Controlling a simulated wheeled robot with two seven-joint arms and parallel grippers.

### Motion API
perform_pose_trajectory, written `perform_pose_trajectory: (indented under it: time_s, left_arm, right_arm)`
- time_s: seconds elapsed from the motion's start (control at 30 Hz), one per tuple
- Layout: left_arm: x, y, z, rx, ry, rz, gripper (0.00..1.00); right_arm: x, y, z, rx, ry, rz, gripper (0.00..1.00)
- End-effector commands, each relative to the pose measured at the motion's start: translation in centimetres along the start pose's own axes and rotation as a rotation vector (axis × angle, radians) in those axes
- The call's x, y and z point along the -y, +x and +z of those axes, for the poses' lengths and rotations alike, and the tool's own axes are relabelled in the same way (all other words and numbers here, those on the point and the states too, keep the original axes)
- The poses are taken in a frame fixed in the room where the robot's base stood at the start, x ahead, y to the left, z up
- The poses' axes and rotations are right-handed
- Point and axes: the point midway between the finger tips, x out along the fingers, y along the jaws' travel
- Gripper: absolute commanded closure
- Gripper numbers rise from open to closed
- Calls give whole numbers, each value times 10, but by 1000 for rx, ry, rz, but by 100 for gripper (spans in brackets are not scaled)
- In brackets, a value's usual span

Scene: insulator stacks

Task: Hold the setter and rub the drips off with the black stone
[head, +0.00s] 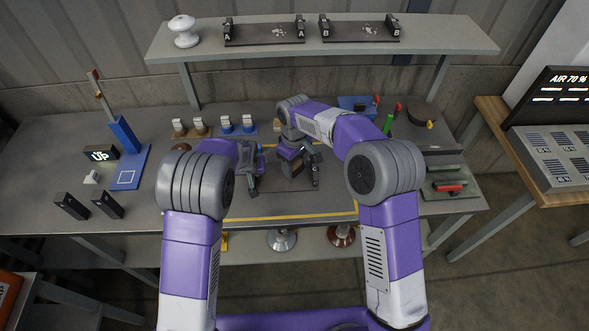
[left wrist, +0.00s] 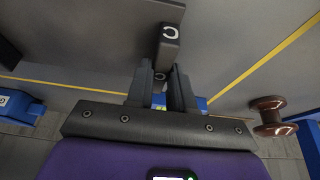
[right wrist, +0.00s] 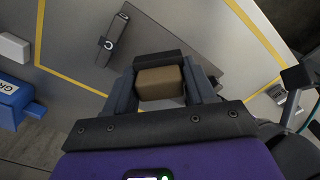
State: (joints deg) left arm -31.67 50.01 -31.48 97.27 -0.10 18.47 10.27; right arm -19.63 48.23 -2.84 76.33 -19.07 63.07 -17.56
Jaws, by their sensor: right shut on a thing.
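The setter on the table is a dark plate (right wrist: 195,45) with a dark upright end post marked C (right wrist: 112,40). In the head view its right post (head: 316,176) shows, and the arms cover much of the plate. My left gripper (head: 252,185) is at the setter's left end. In the left wrist view its fingers (left wrist: 163,85) are apart, with a C post (left wrist: 169,45) in line with them; contact is unclear. My right gripper (head: 305,165) is shut on a block (right wrist: 160,84) with a brown face and a dark far edge, above the plate. Any drips are hidden.
Yellow tape (head: 300,216) frames the work area. A shelf (head: 450,38) behind bears setters A (head: 265,34) and B (head: 360,32), both with pale spots. A blue stand (head: 124,136) is left; a blue tray (head: 352,104) and a dark disc (head: 420,113) are right.

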Motion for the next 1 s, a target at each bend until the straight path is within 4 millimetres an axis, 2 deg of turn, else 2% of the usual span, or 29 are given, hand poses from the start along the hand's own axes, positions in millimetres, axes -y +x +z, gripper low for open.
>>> perform_pose_trajectory:
  time_s: [0.03,0.17,0.43,0.57,1.0]
  left_arm:
    - [0,-1,-1,-2,0,1,70]
    - [0,0,0,-1,0,1,51]
    - [0,0,0,1,1,0,51]
    - [-1,-10,0,-1,1,1,51]
    - [-1,-96,-1,-3,1,3,51]
  right_arm:
    - [0,0,0,-1,0,0,74]
    - [0,0,0,-1,0,0,74]
    - [0,0,0,0,0,0,74]
    - [0,0,0,-1,0,0,74]
    - [0,0,0,-1,0,0,74]
